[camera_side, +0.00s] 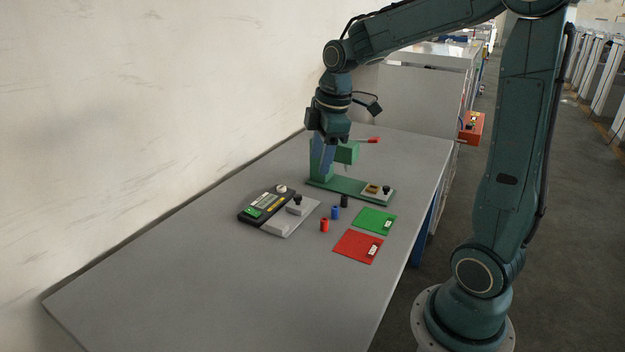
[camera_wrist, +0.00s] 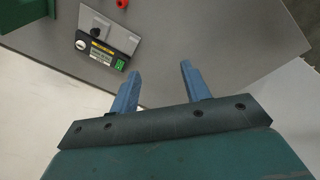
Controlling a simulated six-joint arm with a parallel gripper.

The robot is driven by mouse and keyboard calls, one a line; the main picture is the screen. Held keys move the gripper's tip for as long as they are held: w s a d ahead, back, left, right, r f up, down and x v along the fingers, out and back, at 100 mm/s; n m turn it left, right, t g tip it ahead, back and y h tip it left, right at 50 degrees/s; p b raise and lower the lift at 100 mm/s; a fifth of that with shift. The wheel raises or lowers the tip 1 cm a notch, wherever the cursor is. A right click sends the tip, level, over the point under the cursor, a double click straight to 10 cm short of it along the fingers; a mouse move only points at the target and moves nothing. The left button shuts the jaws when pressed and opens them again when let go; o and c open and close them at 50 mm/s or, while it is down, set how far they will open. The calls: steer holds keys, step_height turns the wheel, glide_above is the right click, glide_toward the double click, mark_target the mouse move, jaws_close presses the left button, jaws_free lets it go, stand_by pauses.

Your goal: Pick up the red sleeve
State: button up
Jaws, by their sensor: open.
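The red sleeve (camera_side: 324,225) stands upright on the grey table, just right of the grey and black device. A small red piece at the top edge of the wrist view (camera_wrist: 122,4), partly cut off, appears to be the same sleeve. My gripper (camera_side: 322,165) is high above the table near the green press, behind and apart from the red sleeve. In the wrist view my gripper's two blue fingers (camera_wrist: 160,69) are spread with nothing between them.
A blue sleeve (camera_side: 335,212) and a black sleeve (camera_side: 344,201) stand close behind the red one. A green press (camera_side: 335,187) is behind them. The grey and black device (camera_side: 262,206) is left. Green (camera_side: 369,218) and red (camera_side: 352,247) plates lie right. The table's front is clear.

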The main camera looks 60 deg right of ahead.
steer(key=w+d+f+n+g, duration=0.1)
steer(key=w+d+f+n, duration=0.3)
steer(key=d+f, duration=0.35)
steer(key=n+g+y, duration=0.1)
steer(key=n, duration=0.2)
glide_above(324, 219)
steer(key=d, duration=0.2)
step_height(324, 219, down, 6)
steer(key=shift+s+a+f, duration=0.1)
steer(key=shift+a+f, duration=0.05)
steer(key=shift+f, duration=0.1)
steer(key=shift+a+f, duration=0.2)
steer(key=shift+f, duration=1.2)
steer(key=shift+a+f, duration=0.15)
steer(key=shift+f, duration=1.25)
steer(key=shift+a+f, duration=0.2)
steer(key=shift+f, duration=1.2)
steer(key=shift+a+f, duration=0.15)
steer(key=shift+f, duration=1.15)
steer(key=shift+a+f, duration=0.15)
steer(key=shift+f, duration=1.1)
